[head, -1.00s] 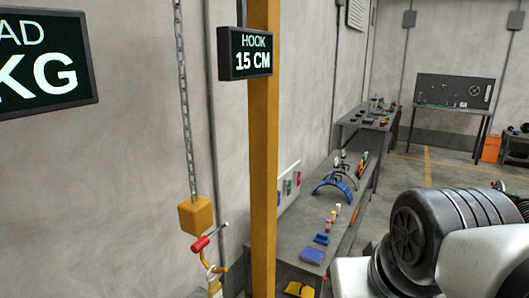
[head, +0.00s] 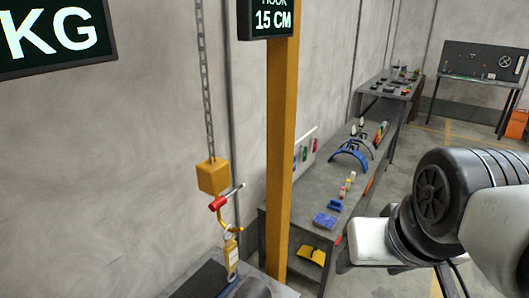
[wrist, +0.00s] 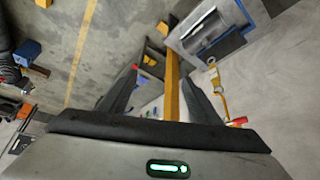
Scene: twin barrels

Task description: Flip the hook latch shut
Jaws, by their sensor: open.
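A yellow hook (head: 229,225) hangs below a yellow block (head: 213,176) on a chain. Its latch (head: 217,203) has a red sleeve and a pale rod that sticks out up and to the right, apart from the hook's lower curve. A ring with a yellow piece (head: 231,255) shows at the hook's bottom. In the wrist view the hook (wrist: 217,85) and the red part of the latch (wrist: 238,121) lie just right of my gripper (wrist: 163,85). My gripper is open, with nothing seen held between its dark fingers. Its fingers are not clear in the head view.
A yellow post (head: 280,150) with a sign stands right of the hook. A dark platform (head: 205,281) lies below the hook. A grey bench (head: 320,190) with parts runs along the wall behind the post. Open floor shows at the right.

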